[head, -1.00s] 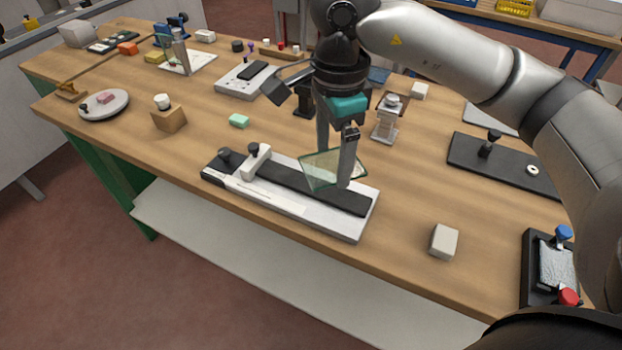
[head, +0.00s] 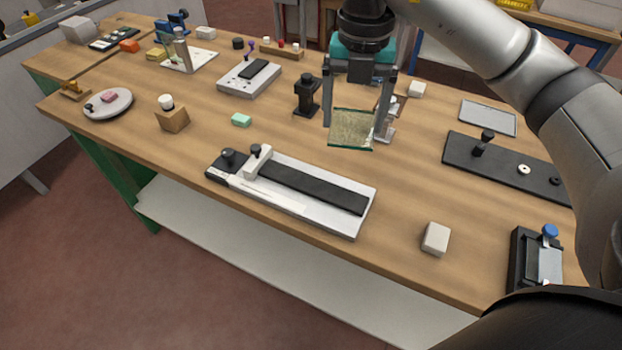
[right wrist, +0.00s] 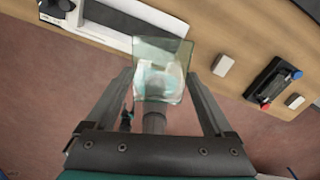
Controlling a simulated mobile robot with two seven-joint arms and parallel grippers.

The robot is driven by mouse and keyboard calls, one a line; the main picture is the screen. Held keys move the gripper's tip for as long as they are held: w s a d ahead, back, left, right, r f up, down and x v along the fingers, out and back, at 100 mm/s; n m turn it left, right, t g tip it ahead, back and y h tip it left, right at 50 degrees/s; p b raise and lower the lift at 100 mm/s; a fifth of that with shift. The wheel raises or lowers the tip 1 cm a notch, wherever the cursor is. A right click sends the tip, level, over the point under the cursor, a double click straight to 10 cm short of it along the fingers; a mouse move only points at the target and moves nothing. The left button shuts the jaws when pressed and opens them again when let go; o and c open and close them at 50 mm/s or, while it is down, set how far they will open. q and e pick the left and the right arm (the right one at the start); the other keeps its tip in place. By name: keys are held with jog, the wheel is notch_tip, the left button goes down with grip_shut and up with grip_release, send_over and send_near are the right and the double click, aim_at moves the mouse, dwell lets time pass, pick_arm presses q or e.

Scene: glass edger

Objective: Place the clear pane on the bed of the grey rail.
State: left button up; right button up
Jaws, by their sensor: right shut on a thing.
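The clear pane (head: 350,129), a greenish square of glass, is held between the two fingers of my right gripper (head: 354,122). It hangs in the air, and in the head view it shows behind and above the grey rail (head: 345,222). The rail is a long light-grey base with a black bed strip (head: 312,189) and a clamp block (head: 257,160) toward its left end. The bed right of the block looks bare. In the right wrist view the pane (right wrist: 163,52) is between the fingers and the rail (right wrist: 112,27) lies beyond it. My left gripper is not in view.
A whitish block (head: 436,238) stands right of the rail, a mint block (head: 241,120) behind it. A black post (head: 306,95) and a metal stand (head: 386,132) are near the pane. A dark plate with a knob (head: 460,160) lies to the right. The table's front edge runs close before the rail.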

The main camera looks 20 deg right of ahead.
jog(key=m, duration=0.3)
jog(key=shift+w+d+r, duration=0.1)
jog(key=shift+d+r, duration=0.25)
jog(key=shift+f, duration=0.2)
jog(key=b, duration=0.2)
send_over(345, 197)
jog(key=shift+m, duration=0.3)
notch_tip(345, 197, down, 14)
jog(key=shift+f, duration=2.8)
jog(key=shift+f+b, duration=0.1)
jog(key=shift+b, duration=0.25)
jog(key=o, duration=1.2)
